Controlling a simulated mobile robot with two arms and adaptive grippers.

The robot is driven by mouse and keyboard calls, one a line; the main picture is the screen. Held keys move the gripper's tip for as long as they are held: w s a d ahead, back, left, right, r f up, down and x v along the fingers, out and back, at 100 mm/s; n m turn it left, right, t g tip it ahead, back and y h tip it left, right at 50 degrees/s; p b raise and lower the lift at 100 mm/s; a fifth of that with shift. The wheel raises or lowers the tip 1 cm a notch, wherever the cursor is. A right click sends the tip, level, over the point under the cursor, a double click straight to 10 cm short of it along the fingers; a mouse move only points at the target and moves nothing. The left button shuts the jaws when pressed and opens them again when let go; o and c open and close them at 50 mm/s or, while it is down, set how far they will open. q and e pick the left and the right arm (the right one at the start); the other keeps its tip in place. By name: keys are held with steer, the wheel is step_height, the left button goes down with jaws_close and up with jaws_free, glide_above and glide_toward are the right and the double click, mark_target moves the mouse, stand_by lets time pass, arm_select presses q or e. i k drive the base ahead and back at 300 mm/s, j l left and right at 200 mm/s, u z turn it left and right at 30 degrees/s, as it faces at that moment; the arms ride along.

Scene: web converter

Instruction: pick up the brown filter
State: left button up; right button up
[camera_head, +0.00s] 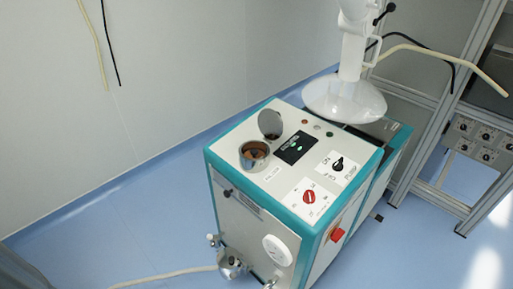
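The brown filter (255,153) sits inside a round metal cup (254,164) on the top panel of a white and teal machine (243,138). Only its brown upper part shows within the rim; the rest is hidden by the cup. A round grey metal lid (270,123) stands raised just behind the cup. Neither of my grippers is in view.
The top panel carries a dark display (295,148), a black knob (338,164) and a red knob (309,197). A white hood (344,101) hangs over the panel's back right. A metal rack (440,130) stands right; blue floor (130,225) is open left.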

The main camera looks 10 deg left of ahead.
mark_target(254, 153)
steer(key=i+j+z, duration=0.2)
steer(key=j, duration=0.2)
steer(key=i+j+z, duration=0.2)
steer(key=j, duration=0.25)
steer(key=i+j+z, duration=0.2)
steer(key=j, duration=0.25)
steer(key=i+j+z, duration=0.2)
steer(key=j, duration=0.3)
steer(key=j+z, duration=0.2)
steer(key=j, duration=0.25)
steer(key=j+z, duration=0.2)
steer(key=j, duration=0.35)
